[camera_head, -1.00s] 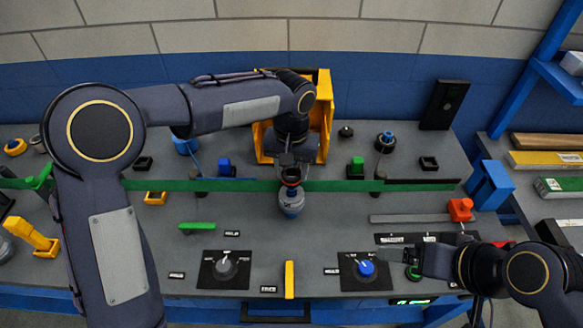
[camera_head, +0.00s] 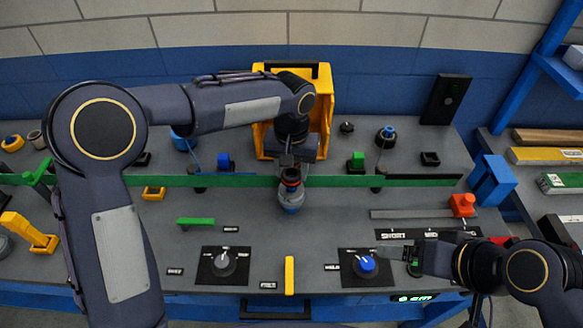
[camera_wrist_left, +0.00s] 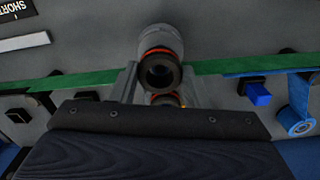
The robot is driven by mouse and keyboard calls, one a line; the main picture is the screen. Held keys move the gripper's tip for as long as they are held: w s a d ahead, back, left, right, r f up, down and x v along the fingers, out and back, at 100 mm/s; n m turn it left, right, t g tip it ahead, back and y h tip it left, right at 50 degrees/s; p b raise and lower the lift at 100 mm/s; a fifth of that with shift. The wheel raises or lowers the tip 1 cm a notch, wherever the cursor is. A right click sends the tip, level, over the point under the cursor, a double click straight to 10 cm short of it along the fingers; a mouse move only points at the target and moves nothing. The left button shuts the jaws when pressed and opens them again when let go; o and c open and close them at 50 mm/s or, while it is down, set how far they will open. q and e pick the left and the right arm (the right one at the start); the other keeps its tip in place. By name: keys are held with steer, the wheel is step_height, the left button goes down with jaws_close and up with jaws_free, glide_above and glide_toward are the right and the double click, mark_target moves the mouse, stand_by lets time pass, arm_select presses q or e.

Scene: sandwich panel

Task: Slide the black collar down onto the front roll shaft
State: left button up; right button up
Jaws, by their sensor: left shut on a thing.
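My left gripper (camera_head: 289,170) points down at the middle of the bench and is shut on the black collar (camera_head: 290,176), a dark ring with an orange-red band. In the left wrist view the collar (camera_wrist_left: 160,73) shows its dark bore between the two grey fingers. A grey rounded body with a blue base, apparently the front roll (camera_head: 290,200), stands just in front of and below the collar. The shaft itself is hidden, so I cannot tell whether the collar is around it. My right gripper (camera_head: 397,251) is over the right front; its jaw opening is unclear.
A yellow housing (camera_head: 323,110) stands behind my left wrist. Dial panels (camera_head: 225,266) and a yellow bar (camera_head: 289,275) lie in front. A blue block (camera_head: 491,183) and red block (camera_head: 462,204) are at right.

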arm_select(q)
steer(key=shift+f+b, duration=0.95)
steer(key=shift+f, duration=0.45)
steer(key=o, duration=1.2)
steer(key=shift+c, duration=0.2)
step_height(320, 180, up, 8)
steer(key=p, duration=0.6)
steer(key=shift+r+p, duration=0.2)
steer(key=shift+p, duration=0.1)
